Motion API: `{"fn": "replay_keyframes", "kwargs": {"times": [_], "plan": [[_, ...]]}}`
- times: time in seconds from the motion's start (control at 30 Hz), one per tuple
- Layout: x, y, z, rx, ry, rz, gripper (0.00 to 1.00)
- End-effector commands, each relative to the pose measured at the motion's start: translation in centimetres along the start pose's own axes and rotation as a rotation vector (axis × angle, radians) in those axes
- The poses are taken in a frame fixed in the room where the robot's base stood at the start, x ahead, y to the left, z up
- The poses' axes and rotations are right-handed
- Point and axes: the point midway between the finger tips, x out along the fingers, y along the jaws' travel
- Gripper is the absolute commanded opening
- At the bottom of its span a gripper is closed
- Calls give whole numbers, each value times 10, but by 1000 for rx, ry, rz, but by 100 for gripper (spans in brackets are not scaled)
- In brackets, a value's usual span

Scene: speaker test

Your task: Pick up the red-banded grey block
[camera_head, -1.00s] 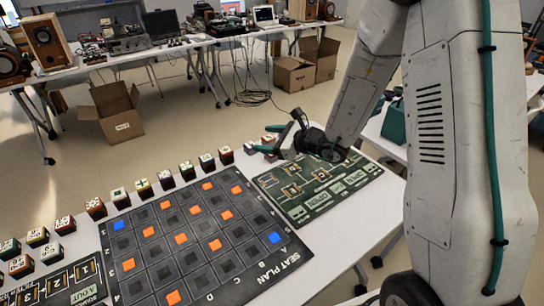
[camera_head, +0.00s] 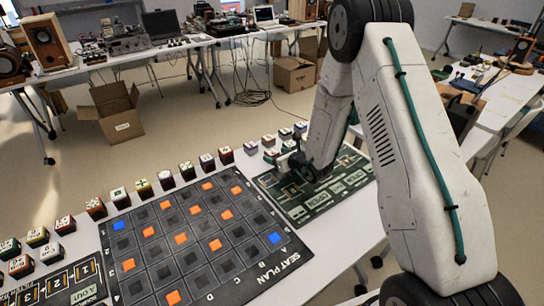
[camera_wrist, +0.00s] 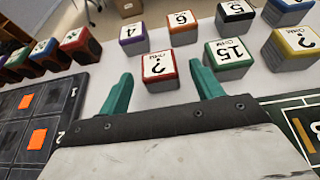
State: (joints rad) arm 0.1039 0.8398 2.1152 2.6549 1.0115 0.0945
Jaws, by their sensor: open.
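In the head view my gripper (camera_head: 284,164) is low over the green circuit mat (camera_head: 327,196), near the grey blocks at the table's far edge. The forearm partly hides it there.
A yellow-banded block (camera_wrist: 290,48) is at right. The seat plan board (camera_head: 184,240) and a row of darker blocks lie left.

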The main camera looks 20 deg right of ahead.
Motion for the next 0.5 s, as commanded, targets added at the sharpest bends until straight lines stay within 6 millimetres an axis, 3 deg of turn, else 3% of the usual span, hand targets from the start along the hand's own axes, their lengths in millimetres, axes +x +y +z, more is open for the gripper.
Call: {"fn": "replay_keyframes", "kwargs": {"times": [0.3,0.5], "plan": [[8,0,0,0,1,0,65],[8,0,0,0,1,0,16]]}}
